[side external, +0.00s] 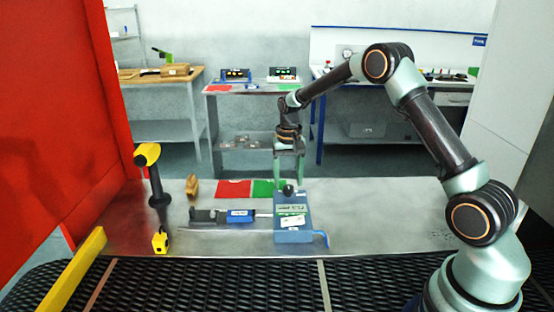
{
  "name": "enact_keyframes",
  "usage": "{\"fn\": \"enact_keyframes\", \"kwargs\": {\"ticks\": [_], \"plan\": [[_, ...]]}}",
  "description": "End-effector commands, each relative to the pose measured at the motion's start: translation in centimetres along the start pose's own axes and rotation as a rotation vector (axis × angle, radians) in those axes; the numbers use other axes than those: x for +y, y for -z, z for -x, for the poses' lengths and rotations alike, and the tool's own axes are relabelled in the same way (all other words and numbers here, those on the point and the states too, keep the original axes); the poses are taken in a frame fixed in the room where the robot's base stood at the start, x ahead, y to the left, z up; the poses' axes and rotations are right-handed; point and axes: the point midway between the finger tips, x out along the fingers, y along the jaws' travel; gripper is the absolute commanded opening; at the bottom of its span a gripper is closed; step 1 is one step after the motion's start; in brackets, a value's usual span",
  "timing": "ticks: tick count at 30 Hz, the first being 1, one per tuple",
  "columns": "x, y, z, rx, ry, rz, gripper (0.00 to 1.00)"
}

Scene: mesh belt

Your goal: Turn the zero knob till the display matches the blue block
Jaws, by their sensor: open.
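A blue-grey instrument (293,236) stands on the metal table, with a small greenish display (291,209) and a white label below it. Its digits are too small to read. A black round knob (288,189) sits at its top; I cannot tell whether this is the zero knob. A blue block (241,216) with a pale label lies left of the instrument, on a dark slide with a thin rod. My gripper (289,176) points down, open, just above the black knob. I cannot tell whether its fingers touch the knob.
Red (233,189) and green (263,188) mats lie behind the slide. A yellow-headed black stand (159,190), a small yellow item (160,240) and a tan wooden piece (193,187) are at left. Black mesh belt (220,285) runs in front. The table's right is clear.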

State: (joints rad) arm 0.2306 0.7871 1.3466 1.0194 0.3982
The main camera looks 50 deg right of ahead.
Motion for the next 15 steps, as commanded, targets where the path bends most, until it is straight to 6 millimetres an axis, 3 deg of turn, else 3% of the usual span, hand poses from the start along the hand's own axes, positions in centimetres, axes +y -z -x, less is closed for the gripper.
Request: {"fn": "enact_keyframes", "kwargs": {"ticks": [6, 15], "plan": [[0.1, 0.0, -1.7, -0.001, 0.0, 0.0, 0.68], [0.1, 0.0, -1.8, 0.001, 0.0, 0.0, 0.68]]}}
